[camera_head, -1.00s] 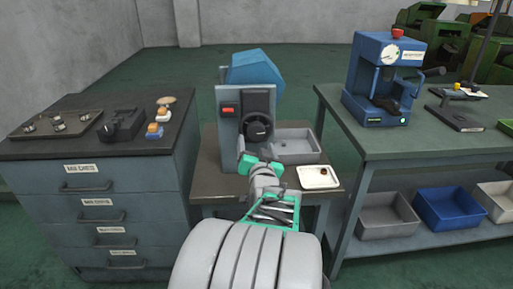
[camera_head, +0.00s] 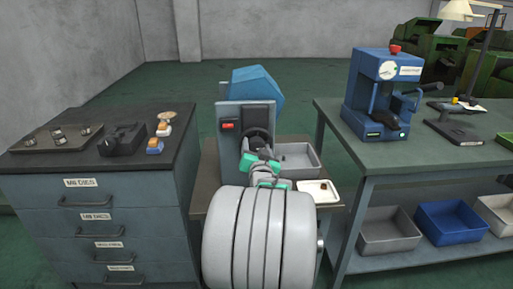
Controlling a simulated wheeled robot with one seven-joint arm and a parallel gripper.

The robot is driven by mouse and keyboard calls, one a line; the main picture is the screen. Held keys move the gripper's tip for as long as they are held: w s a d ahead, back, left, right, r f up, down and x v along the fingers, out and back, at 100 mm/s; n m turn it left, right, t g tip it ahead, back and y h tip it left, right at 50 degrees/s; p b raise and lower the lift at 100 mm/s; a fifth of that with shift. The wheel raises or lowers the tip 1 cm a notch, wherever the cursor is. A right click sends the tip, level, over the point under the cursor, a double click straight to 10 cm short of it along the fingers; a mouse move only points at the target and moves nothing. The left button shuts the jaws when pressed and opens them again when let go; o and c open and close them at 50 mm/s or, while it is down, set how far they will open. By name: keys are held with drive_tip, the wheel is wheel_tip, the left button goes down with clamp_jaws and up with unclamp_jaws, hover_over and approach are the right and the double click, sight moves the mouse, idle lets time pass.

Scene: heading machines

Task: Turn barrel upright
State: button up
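The blue faceted barrel (camera_head: 258,84) shows behind the upright grey panel (camera_head: 229,147) of the machine on the low middle bench. Its lower part is hidden by the panel, and it looks tilted.
A grey tray (camera_head: 299,158) and a white tray (camera_head: 318,191) with a small brown piece lie right of the machine. A drawer cabinet (camera_head: 85,225) stands left. The right bench (camera_head: 370,155) carries a blue press (camera_head: 383,85), with bins on its lower shelf.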

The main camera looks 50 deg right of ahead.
drive_tip(key=c, duration=1)
drive_tip(key=shift+f+n+b, duration=0.2)
drive_tip(key=shift+n+b, duration=0.1)
drive_tip(key=shift+b, duration=0.35)
drive_tip(key=n+b, duration=0.2)
drive_tip(key=b, duration=0.2)
drive_tip(key=shift+f+n, duration=0.15)
drive_tip(key=shift+n, duration=0.25)
drive_tip(key=n+b, duration=0.3)
drive_tip(key=b, duration=0.2)
drive_tip(key=n+b, duration=0.8)
drive_tip(key=shift+r, duration=0.2)
drive_tip(key=shift+r+n+b, duration=0.1)
drive_tip(key=shift+n+b, duration=0.65)
drive_tip(key=shift+n, duration=0.25)
drive_tip(key=shift+r+n, duration=0.1)
drive_tip(key=shift+n, duration=0.2)
